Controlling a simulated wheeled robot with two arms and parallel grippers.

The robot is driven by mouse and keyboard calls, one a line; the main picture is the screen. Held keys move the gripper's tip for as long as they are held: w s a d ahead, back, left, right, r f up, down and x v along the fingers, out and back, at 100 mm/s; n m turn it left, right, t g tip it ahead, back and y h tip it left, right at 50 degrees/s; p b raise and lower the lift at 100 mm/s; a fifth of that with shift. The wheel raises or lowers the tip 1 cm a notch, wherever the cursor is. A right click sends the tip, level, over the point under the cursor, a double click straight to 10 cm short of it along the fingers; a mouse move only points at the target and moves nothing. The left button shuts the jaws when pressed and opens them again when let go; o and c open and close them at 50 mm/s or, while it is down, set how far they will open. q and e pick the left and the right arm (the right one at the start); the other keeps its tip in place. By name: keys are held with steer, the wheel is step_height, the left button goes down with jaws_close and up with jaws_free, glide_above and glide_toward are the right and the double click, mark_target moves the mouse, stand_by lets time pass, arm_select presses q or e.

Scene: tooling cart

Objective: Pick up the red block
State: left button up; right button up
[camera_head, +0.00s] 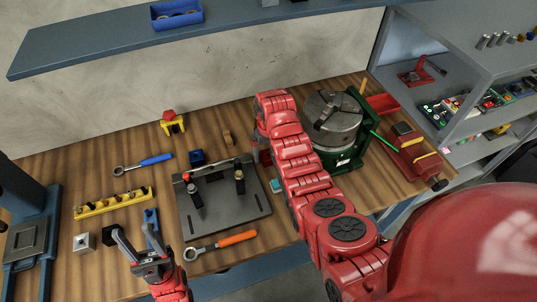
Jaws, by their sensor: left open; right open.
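I cannot say for sure which thing is the red block. A small red piece (168,115) sits on a yellow stand (174,127) at the back of the wooden bench. My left gripper (132,232) is open and empty at the front left, its fingers pointing away from me near a small blue part (151,217). My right arm reaches across the bench, and its gripper (264,160) is open behind and beside the arm links, right of the dark fixture plate. The links hide much of it and whatever lies beneath.
The dark plate (225,209) carries clamps. Wrenches, a yellow socket rail (113,203), a grey cube (84,243) and a dark blue block (197,157) lie around it. A chuck on a green base (348,157) and a red vise (412,153) stand right. A shelf (110,42) overhangs the back.

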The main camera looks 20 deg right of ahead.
steer(key=shift+f, duration=0.65)
jaws_close()
